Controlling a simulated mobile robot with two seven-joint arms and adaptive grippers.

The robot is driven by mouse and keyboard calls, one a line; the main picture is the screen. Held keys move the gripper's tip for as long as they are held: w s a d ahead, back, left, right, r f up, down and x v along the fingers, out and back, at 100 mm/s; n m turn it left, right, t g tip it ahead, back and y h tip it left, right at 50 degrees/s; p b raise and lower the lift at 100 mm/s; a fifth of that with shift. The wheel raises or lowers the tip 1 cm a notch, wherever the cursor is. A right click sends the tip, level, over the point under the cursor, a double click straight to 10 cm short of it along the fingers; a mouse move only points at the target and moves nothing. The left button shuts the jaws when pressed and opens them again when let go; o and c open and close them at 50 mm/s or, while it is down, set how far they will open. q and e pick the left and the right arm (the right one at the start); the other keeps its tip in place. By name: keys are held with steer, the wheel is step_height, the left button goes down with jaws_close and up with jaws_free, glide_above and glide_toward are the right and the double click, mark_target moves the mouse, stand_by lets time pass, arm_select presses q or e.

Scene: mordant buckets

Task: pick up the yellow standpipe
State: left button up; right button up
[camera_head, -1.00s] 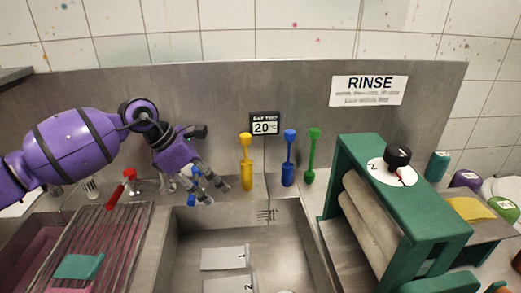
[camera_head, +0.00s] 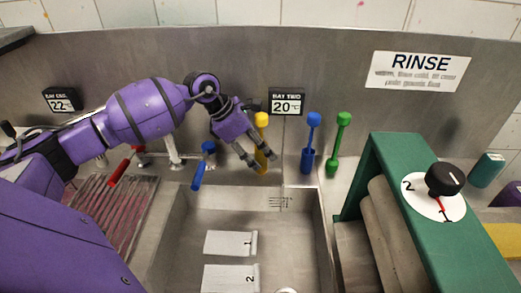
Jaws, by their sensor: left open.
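The yellow standpipe (camera_head: 262,120) stands upright on the ledge behind the sink, below the "BAY TWO" display. My left gripper (camera_head: 264,163) is open, reaching in from the left with its fingers at the standpipe's lower part. The fingers overlap the pipe in the picture and partly hide its middle; whether they touch it I cannot tell. A blue standpipe (camera_head: 311,145) and a green standpipe (camera_head: 338,146) stand upright to its right. My right gripper is not in view.
A green roller press (camera_head: 424,207) stands at the right. The sink (camera_head: 185,225) in front holds two numbered white plates (camera_head: 231,243).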

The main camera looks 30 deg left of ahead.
arm_select(q)
steer(key=shift+w+d+f, duration=0.3)
steer(key=shift+f, duration=0.25)
steer(key=c, duration=1.2)
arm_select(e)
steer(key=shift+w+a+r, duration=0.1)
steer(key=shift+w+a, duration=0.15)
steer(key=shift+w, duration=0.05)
arm_select(q)
steer(key=shift+c, duration=0.2)
